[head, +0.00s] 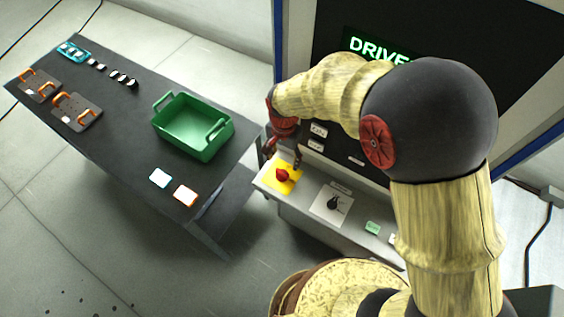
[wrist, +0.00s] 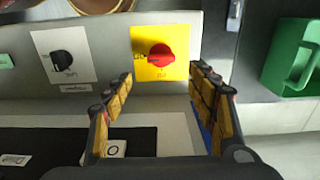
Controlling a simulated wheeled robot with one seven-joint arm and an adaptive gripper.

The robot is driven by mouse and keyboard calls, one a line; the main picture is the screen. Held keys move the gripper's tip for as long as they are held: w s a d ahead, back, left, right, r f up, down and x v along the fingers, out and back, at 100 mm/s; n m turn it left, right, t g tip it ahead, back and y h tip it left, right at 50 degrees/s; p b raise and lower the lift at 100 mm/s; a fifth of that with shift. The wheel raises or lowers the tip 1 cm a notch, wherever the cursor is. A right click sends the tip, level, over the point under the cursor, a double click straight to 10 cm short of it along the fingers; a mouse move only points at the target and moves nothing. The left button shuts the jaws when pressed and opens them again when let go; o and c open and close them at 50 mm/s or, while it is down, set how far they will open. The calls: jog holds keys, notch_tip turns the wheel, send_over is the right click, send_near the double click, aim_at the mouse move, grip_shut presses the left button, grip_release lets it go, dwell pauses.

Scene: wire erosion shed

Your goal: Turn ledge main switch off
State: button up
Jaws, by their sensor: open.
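A red rotary knob (head: 282,174) on a yellow plate (head: 295,185) sits on the grey ledge in front of the dark cabinet. I take it to be the ledge main switch. In the wrist view the red knob (wrist: 160,55) lies just beyond the fingertips, roughly between them, on its yellow plate (wrist: 140,35). Small marks on the plate are too blurred to read surely, and I cannot tell the knob's setting. My gripper (head: 283,157) is open and empty, close to the knob on the cabinet side. In the wrist view my gripper (wrist: 162,78) shows both fingers apart, not touching the knob.
A black knob (head: 333,203) on a white plate is beside it on the ledge (head: 300,208), with a green block (head: 372,228) further along. Left stands a dark table (head: 120,140) with a green bin (head: 205,147). A lit screen (head: 378,45) rises behind.

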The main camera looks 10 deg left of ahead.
aim_at(282, 172)
jog(key=shift+s+a+f, duration=0.2)
jog(key=shift+f, duration=0.4)
notch_tip(282, 172, down, 7)
jog(key=shift+w, duration=0.1)
jog(key=shift+c, duration=1.1)
jog(key=c, duration=1)
jog(key=shift+o, duration=0.2)
